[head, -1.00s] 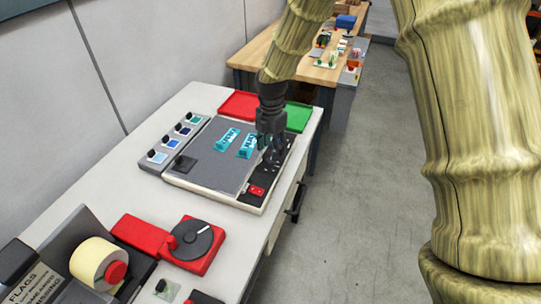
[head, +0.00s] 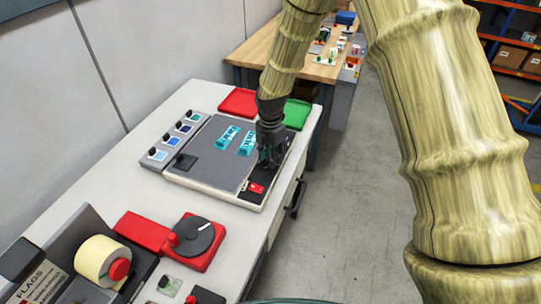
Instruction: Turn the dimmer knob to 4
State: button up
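A flat grey panel (head: 208,178) in a pale frame lies on the white bench, with two teal pieces (head: 227,137) on it. A black control strip runs along its right side, with a red switch (head: 256,188) at the near end. My gripper (head: 270,160) points down over this strip, just beyond the red switch. No dimmer knob can be made out there; the gripper covers that part of the strip. Whether its fingers are open or shut, or touch anything, is too small to tell. A large black dial with a white pointer line (head: 198,236) sits on a red box nearer the camera.
Several small coloured button units (head: 158,155) line the panel's left side. Red (head: 239,102) and green (head: 297,113) trays lie behind it. A label roll (head: 98,259) stands at the near left. Open floor lies right of the bench.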

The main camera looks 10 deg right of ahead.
jog(key=c, duration=0.5)
